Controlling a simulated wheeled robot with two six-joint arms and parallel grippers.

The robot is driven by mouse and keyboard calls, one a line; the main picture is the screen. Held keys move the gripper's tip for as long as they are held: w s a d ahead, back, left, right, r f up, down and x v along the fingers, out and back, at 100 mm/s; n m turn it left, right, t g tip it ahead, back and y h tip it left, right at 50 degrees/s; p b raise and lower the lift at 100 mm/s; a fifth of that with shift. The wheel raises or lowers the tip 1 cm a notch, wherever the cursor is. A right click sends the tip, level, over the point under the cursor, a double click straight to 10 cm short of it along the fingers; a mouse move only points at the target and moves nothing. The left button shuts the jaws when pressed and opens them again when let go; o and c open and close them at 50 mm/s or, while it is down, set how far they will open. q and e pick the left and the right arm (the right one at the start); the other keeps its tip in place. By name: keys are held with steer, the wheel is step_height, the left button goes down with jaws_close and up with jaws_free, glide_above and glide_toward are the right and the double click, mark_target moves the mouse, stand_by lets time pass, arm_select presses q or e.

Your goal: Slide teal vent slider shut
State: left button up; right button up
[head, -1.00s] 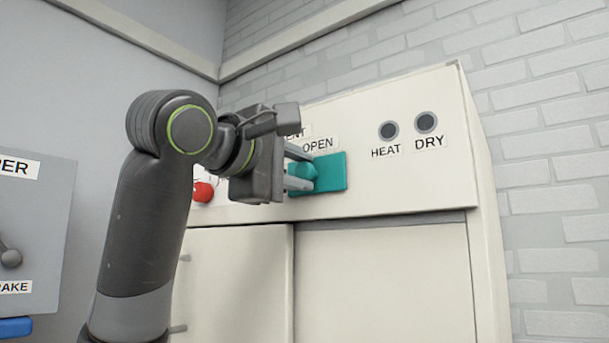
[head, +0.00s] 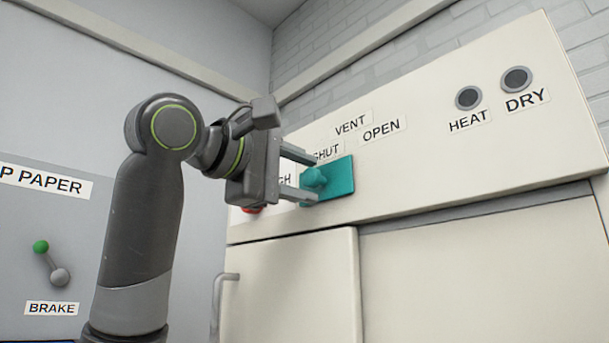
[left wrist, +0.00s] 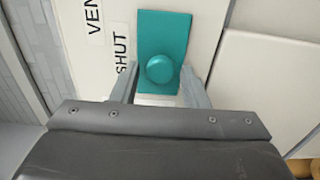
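The teal vent slider (head: 342,176) is a flat plate with a round knob on the pale cabinet front. It sits beneath the SHUT label (head: 327,152), left of and below the OPEN label (head: 382,130). My left gripper (head: 314,179) reaches it from the left, one finger above the knob and one below. Contact with the knob cannot be told. My right gripper is not in view.
The cabinet (head: 460,150) carries a HEAT button (head: 468,97) and a DRY button (head: 516,79) on the right. A red control (head: 252,210) is partly hidden behind my left gripper. A grey panel with a green-tipped BRAKE lever (head: 48,262) stands at the left.

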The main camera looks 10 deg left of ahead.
mark_target(305, 181)
arm_select(q)
steer(key=shift+o, duration=0.5)
steer(key=shift+s+a+f, duration=0.1)
steer(key=shift+s, duration=0.1)
steer(key=b+v, duration=0.3)
steer(key=v, duration=0.1)
steer(key=shift+s+a+f, duration=0.1)
steer(key=shift+s+f, duration=0.05)
steer(key=shift+f, duration=0.05)
steer(key=b+v, duration=0.5)
steer(key=v, duration=0.7)
steer(key=shift+s+a+r, duration=0.25)
steer(key=shift+s+r, duration=0.05)
steer(key=shift+r, duration=0.05)
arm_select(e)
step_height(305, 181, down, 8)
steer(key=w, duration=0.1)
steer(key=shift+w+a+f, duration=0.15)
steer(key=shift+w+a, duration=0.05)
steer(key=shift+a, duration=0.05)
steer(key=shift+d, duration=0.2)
arm_select(q)
steer(key=shift+w, duration=0.1)
